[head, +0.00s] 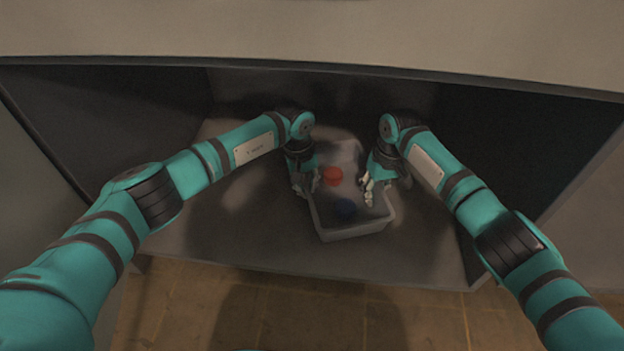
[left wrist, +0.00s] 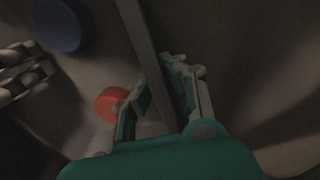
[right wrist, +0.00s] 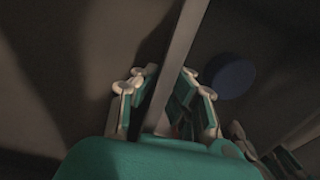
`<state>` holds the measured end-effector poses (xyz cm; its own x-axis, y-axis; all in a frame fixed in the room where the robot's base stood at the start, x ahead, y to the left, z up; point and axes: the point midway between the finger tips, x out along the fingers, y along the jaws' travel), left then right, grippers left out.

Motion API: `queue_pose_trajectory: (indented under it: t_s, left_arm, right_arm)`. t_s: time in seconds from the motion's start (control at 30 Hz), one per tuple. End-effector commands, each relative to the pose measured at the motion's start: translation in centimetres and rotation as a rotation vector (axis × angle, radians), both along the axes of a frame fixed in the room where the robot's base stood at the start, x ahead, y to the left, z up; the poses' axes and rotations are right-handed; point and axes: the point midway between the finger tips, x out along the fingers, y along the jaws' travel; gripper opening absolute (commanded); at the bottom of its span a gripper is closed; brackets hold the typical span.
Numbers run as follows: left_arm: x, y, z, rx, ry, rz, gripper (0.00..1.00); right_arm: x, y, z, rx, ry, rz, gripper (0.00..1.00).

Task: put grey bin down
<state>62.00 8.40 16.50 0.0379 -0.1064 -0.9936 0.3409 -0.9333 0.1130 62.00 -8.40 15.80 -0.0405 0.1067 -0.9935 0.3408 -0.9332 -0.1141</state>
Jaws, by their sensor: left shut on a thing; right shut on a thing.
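The grey bin (head: 352,232) is in the middle of the chamber floor area in the head view, open side up. My left gripper (head: 306,184) is shut on the bin's left wall; in the left wrist view its fingers (left wrist: 158,88) sit on both sides of the bin's rim (left wrist: 143,40). My right gripper (head: 372,188) is shut on the right wall; in the right wrist view its fingers (right wrist: 165,88) straddle the rim (right wrist: 180,45). A red round object (head: 333,176) and a blue round object (head: 345,209) are inside the bin. I cannot tell whether the bin's underside touches the floor.
The chamber floor (head: 230,215) is bare to the left and right of the bin. Dark side walls (head: 540,140) and a back wall enclose it. The chamber's front edge (head: 300,272) runs just nearer than the bin, with tiled floor (head: 300,315) below.

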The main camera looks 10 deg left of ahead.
Motion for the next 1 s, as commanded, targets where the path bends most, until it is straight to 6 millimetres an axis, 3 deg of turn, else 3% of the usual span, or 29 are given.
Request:
queue_pose_trajectory:
  t_s: [0.07, 0.27, 0.6, 0.77, 1.0]
  left_arm:
    - [0.1, 0.1, -0.9, 0.001, -0.002, 0.001, 0.0]
    - [0.0, 0.1, -0.7, 0.001, 0.0, 0.001, 0.27]
    - [0.0, 0.1, -0.3, 0.0, -0.001, 0.0, 0.29]
    - [0.1, 0.3, 1.9, 0.0, -0.004, -0.001, 0.29]
    - [-0.1, 0.9, 7.1, 0.001, -0.005, 0.001, 0.29]
  right_arm:
    - [0.0, -0.1, -0.9, -0.001, -0.001, 0.0, 0.0]
    - [0.0, 0.0, -0.7, -0.001, 0.001, 0.0, 0.27]
    - [0.0, 0.0, -0.7, 0.0, 0.0, 0.0, 0.29]
    - [0.0, 0.0, -0.7, 0.0, 0.0, 0.0, 0.29]
    - [0.0, 0.0, -0.7, 0.0, 0.0, 0.0, 0.29]
